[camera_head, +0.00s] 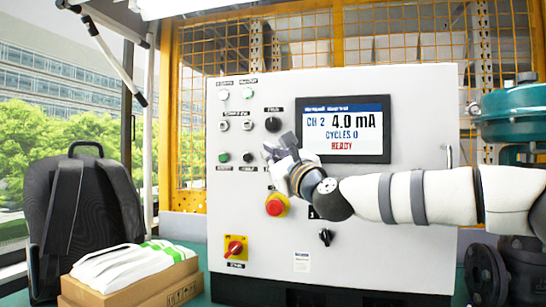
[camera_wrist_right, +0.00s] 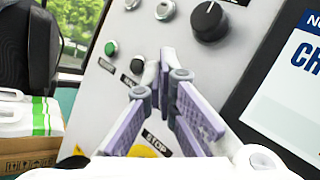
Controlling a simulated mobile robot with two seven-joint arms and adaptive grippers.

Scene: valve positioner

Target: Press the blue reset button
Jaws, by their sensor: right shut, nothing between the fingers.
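The blue reset button does not show in either view; my right gripper covers part of the button row. My right gripper (camera_head: 270,152) is in front of the white control panel (camera_head: 400,220), at the right end of that row. Its fingers are shut with nothing between them, and they also show in the right wrist view (camera_wrist_right: 171,78). I cannot tell whether the fingertips touch the panel. To their left are a black button (camera_head: 247,157) and a green button (camera_head: 224,157), which show in the wrist view too. My left gripper is not in view.
A black knob (camera_head: 272,124) sits above the gripper and a red emergency stop (camera_head: 277,205) below. The screen (camera_head: 343,129) reads CH 2, 4.0 mA, CYCLES 0, READY. A red-yellow switch (camera_head: 235,248) is lower left. A backpack (camera_head: 84,210) and cardboard box (camera_head: 130,290) stand left.

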